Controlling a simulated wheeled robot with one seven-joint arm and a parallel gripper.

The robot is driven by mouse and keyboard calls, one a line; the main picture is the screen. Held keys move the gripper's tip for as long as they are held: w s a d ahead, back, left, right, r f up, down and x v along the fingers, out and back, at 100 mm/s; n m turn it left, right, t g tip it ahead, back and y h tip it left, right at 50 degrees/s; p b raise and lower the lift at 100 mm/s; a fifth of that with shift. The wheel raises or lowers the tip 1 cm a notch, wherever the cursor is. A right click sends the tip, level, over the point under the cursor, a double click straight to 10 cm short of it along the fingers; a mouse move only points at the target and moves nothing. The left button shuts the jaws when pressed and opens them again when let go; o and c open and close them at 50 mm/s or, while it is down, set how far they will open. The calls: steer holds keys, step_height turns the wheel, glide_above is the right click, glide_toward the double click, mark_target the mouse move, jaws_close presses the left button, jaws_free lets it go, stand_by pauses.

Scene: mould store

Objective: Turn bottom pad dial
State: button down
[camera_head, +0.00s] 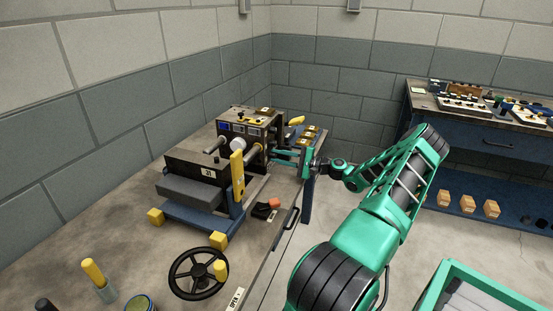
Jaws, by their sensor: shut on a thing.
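A dark machine (197,170) stands on the bench at the left. It has a white round part (242,146), rods and a small panel (240,127) with a blue display. My green gripper (279,156) reaches in from the right, with its fingers pointing left at the machine's right end. It is shut on a small part there, which I take to be the bottom pad dial. The dial itself is hidden between the fingers and too small to make out, so its setting cannot be read.
A yellow upright lever (237,170) stands left of my gripper. A black handwheel (198,274) is at the bench front. Small yellow-topped blocks (306,141) lie behind my gripper. A blue workbench (475,128) with tools stands at the right. Open floor lies between.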

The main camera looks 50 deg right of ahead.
steer(key=shift+d+f, duration=0.1)
steer(key=shift+d, duration=0.15)
steer(key=c, duration=1.6)
jaws_free()
steer(key=shift+o, duration=0.2)
steer(key=shift+a, duration=0.1)
steer(key=shift+s, duration=0.1)
steer(key=v, duration=1)
steer(key=shift+s, duration=0.25)
steer(key=shift+f, duration=0.1)
